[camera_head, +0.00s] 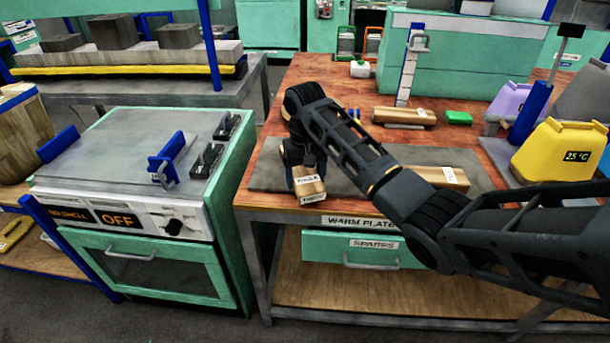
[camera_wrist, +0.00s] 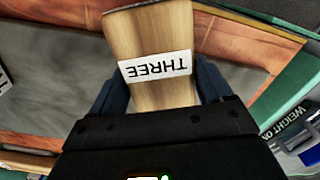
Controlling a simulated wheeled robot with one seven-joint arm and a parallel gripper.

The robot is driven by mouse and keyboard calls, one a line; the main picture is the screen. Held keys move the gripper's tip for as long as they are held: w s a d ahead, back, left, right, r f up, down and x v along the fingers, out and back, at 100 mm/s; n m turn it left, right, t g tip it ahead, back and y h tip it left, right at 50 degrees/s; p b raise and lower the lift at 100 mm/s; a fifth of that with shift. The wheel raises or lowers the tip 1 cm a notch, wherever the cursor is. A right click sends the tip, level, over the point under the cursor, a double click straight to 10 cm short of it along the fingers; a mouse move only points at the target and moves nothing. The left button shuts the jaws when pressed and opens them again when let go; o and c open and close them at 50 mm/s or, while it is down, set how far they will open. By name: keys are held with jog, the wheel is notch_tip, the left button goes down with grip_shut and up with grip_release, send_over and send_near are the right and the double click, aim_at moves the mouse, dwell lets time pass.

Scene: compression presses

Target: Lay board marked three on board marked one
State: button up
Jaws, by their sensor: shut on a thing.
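My gripper (camera_wrist: 163,88) is shut on a pale wooden board marked THREE (camera_wrist: 155,40), with a blue finger on each side. In the head view the held board (camera_head: 311,188) is over the left part of the grey warm plate (camera_head: 266,172). I cannot tell whether it touches the plate. Another wooden board (camera_head: 436,178) lies on the right part of the plate, partly behind my arm. A further wooden board (camera_head: 395,115) lies farther back on the bench. Their labels are too small to read, so I cannot tell which is board one.
A press with an OFF panel (camera_head: 118,219) stands left of the bench. A yellow box showing 25 °C (camera_head: 545,150), a purple container (camera_head: 507,103), a green block (camera_head: 459,118) and a white upright post (camera_head: 408,75) stand around the plate. The wooden bench top behind the plate has free room.

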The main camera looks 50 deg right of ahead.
jog(key=shift+f, duration=0.1)
jog(key=o, duration=1.1)
jog(key=shift+o, duration=0.2)
notch_tip(320, 180, up, 12)
jog(key=p, duration=0.4)
